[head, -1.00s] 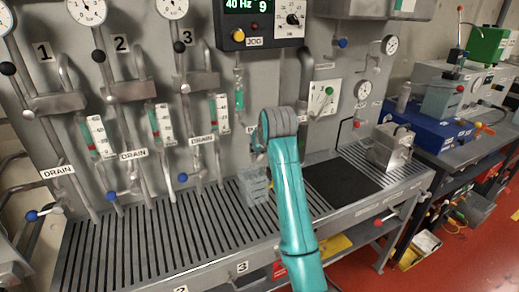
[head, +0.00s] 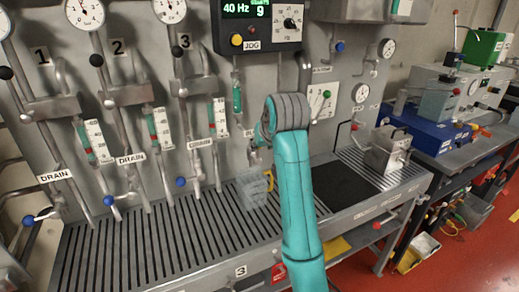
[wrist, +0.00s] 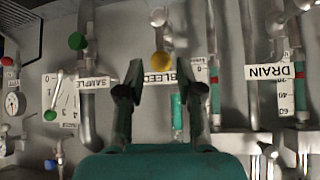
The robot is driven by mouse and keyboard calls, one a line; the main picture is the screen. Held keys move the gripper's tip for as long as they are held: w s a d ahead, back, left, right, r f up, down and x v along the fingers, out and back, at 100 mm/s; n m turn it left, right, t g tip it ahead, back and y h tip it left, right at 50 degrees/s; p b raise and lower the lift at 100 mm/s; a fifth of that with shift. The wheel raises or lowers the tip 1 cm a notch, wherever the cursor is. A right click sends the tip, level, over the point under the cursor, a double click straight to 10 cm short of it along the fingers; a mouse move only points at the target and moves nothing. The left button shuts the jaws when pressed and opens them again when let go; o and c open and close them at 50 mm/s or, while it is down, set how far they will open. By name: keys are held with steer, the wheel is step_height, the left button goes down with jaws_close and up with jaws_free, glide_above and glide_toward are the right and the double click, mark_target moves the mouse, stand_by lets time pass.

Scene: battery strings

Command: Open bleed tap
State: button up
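My gripper (wrist: 156,92) is open. Its two dark fingers stand apart on either side of the tap's line in that view, with nothing visible between them held. Whether a finger touches the tap cannot be told. In the head view my teal arm and grey wrist hide most of the gripper and the tap.
A SAMPLE line with a green knob (wrist: 77,41) is on one side, and a DRAIN label (wrist: 274,71) on the other. A clear container (head: 251,190) sits on the slatted bench (head: 130,250). A metal box (head: 388,150) stands at right.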

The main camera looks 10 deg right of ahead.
steer(key=shift+v, duration=2)
steer(key=s+d+f+t, duration=0.1)
steer(key=s+f, duration=0.2)
steer(key=f, duration=0.8)
steer(key=s+d+f, duration=0.2)
steer(key=f, duration=1)
steer(key=s+d+f+t, duration=0.2)
steer(key=s+d+f, duration=0.1)
steer(key=s+f, duration=1.35)
steer(key=s+d+m+t, duration=0.1)
steer(key=s+d, duration=0.1)
steer(key=s, duration=1.8)
steer(key=s+r+t, duration=0.1)
steer(key=s+r, duration=0.4)
steer(key=s, duration=0.3)
steer(key=s+r+h, duration=0.1)
steer(key=s+r, duration=0.4)
steer(key=s, duration=0.4)
steer(key=shift+d+t, duration=0.35)
steer(key=shift+t, duration=0.05)
